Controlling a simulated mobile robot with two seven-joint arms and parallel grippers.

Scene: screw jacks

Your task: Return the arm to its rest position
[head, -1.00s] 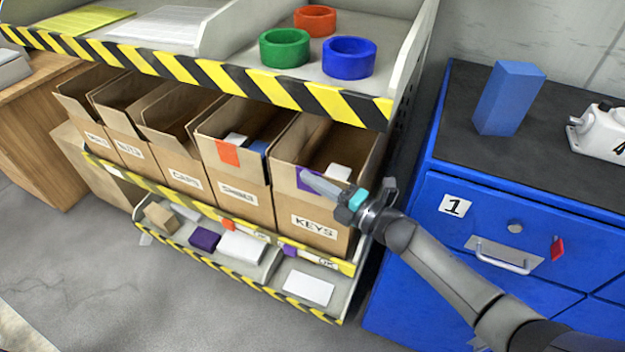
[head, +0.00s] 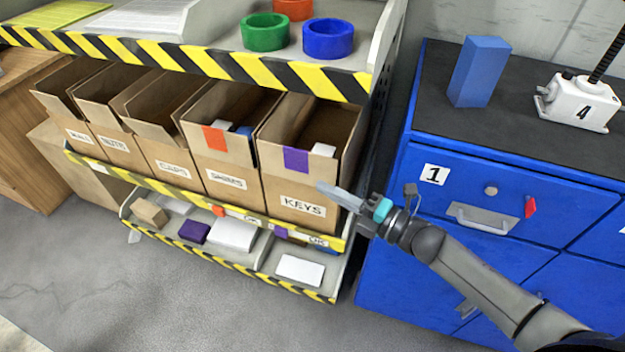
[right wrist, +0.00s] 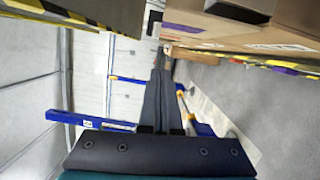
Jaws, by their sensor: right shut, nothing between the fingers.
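My right gripper (head: 340,196) is shut and empty. In the head view its arm comes in from the lower right, and its fingers overlap the lower front of the KEYS box (head: 295,207); I cannot tell whether they touch it. In the right wrist view the closed fingers (right wrist: 160,95) run side by side up the middle, with nothing between them. My left gripper is not in view.
A shelf rack (head: 215,66) holds several cardboard boxes and three coloured rings. A blue cabinet (head: 440,200) stands right of it, carrying a blue block (head: 480,72) and a white jack marked 4 (head: 580,103). Grey floor is free at lower left.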

